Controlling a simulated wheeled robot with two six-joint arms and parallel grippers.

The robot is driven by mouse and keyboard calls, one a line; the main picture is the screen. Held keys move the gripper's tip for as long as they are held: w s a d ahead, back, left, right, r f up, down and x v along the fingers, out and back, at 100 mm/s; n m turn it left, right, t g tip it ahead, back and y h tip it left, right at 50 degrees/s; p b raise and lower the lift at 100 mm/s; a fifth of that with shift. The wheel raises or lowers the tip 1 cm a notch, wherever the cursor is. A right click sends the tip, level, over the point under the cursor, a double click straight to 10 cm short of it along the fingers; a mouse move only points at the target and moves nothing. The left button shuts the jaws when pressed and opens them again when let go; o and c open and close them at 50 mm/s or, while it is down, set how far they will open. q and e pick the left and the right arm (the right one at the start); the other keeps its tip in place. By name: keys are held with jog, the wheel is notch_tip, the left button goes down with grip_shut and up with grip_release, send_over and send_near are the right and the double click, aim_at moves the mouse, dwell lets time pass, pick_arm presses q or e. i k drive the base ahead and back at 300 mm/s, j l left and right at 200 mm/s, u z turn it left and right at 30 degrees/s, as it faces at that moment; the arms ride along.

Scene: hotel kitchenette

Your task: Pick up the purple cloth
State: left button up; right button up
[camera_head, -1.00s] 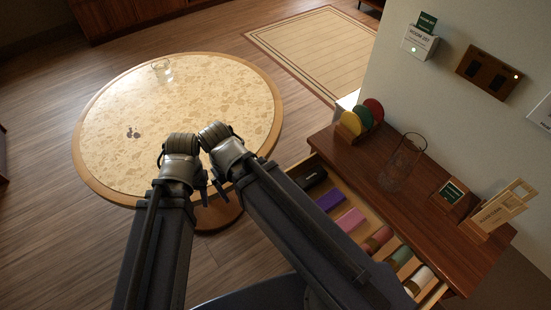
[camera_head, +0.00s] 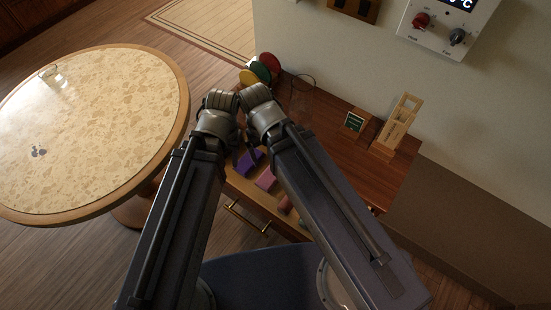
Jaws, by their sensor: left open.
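The purple cloth (camera_head: 246,163) lies folded in the open drawer (camera_head: 238,184) of the wooden cabinet, beside a pink cloth (camera_head: 266,179). My left gripper (camera_head: 236,153) is open, small and dark at the end of the left arm. In the picture it shows right by the purple cloth's left end; I cannot tell how high it is above the drawer. My right arm reaches in beside it, its wrist near the left one. The right gripper's fingers are mostly hidden, and I cannot tell their state. My arms hide parts of the drawer.
On the cabinet top (camera_head: 346,152) stand coloured discs (camera_head: 262,68), a clear glass vessel (camera_head: 302,97), a small green sign (camera_head: 354,123) and a wooden holder (camera_head: 396,124). A round table (camera_head: 182,92) with a glass (camera_head: 50,75) stands at left. The wall is behind the cabinet.

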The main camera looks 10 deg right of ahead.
aim_at(249, 161)
jog(key=k+l, duration=0.65)
jog(key=k+l+u, duration=0.15)
jog(key=k+u, duration=0.15)
jog(key=u, duration=1.7)
jog(key=l, duration=0.35)
jog(key=k+l, duration=0.1)
jog(key=l, duration=0.25)
jog(key=u, duration=0.05)
